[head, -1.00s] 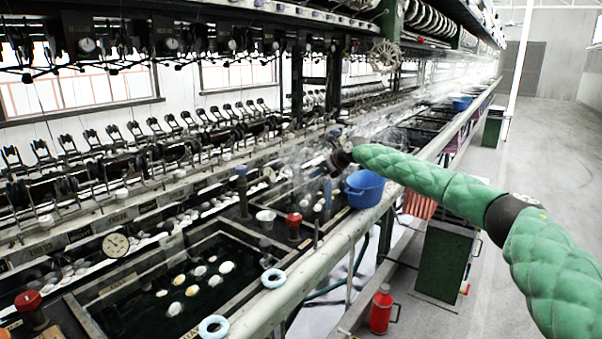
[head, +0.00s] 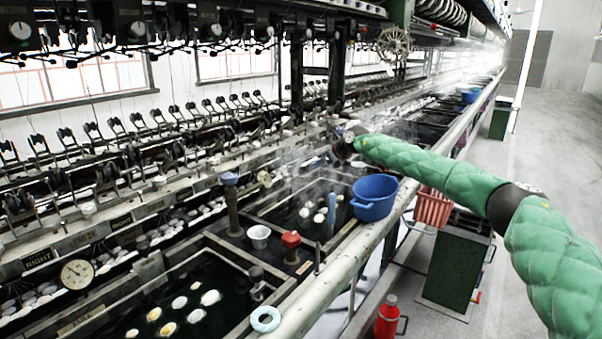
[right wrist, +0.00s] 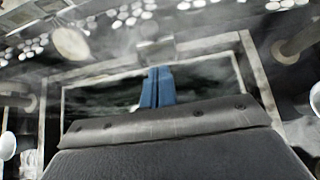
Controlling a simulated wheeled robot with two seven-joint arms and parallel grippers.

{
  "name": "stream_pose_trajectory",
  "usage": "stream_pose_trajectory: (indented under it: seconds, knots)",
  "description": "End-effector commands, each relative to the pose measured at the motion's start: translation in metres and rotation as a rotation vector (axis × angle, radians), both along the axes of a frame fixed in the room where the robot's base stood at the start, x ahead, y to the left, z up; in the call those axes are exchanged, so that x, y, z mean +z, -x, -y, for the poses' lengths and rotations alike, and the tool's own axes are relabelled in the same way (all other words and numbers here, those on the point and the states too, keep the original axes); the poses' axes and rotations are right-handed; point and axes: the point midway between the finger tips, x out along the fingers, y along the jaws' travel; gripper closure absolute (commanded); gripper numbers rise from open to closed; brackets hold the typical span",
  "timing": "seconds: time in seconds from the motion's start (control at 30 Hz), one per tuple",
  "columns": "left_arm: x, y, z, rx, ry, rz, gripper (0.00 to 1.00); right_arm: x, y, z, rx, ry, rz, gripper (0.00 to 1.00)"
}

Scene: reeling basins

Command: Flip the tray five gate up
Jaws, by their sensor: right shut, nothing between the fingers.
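A small grey plate (right wrist: 157,53) stands at the basin's far edge, just past the fingertips, with a visible gap in the picture. I cannot tell whether this plate is the tray five gate, or whether it is up or down. No label reading five is legible. My left gripper is not in view.
The basin rim (right wrist: 243,85) frames the water. A blue tub (head: 373,199) sits on the front rail under my forearm. A red-topped post (head: 291,246), a white cup (head: 259,237) and a blue-topped post (head: 231,200) stand between basins.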

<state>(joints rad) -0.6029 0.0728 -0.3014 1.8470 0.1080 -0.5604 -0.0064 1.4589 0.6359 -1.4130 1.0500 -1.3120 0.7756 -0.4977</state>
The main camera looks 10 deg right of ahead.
Motion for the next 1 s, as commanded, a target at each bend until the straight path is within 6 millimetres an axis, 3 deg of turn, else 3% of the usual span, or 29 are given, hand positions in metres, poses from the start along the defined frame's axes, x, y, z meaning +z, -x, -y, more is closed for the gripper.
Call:
stream_pose_trajectory:
  seconds: [0.43,1.0]
  knots:
    - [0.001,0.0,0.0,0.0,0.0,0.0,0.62,-0.005,-0.005,-0.006,0.001,0.0,0.0,1.0]
    - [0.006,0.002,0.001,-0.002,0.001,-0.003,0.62,-0.053,-0.049,-0.046,-0.001,-0.001,-0.001,1.0]
